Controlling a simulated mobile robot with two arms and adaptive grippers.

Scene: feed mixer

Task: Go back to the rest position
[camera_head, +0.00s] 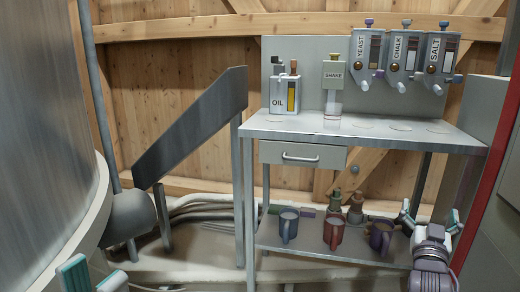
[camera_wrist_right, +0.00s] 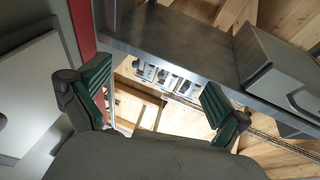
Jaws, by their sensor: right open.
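My left gripper (camera_head: 93,279) shows at the bottom left corner of the head view, below the big metal drum. Its two teal-padded fingers stand apart with nothing visible between them, and the rest of it is cut off by the frame. My right gripper (camera_head: 430,217) is at the lower right of the head view, in front of the right end of the workbench's lower shelf. It points up, open and empty. In the right wrist view its two green-padded fingers (camera_wrist_right: 158,98) are wide apart, with the labelled dispensers (camera_wrist_right: 168,79) seen in the distance between them.
Several mugs, including a red one (camera_head: 333,234), stand on the lower shelf left of my right gripper. A red post (camera_head: 497,160) is close on the right. The drum (camera_head: 45,110) fills the left.

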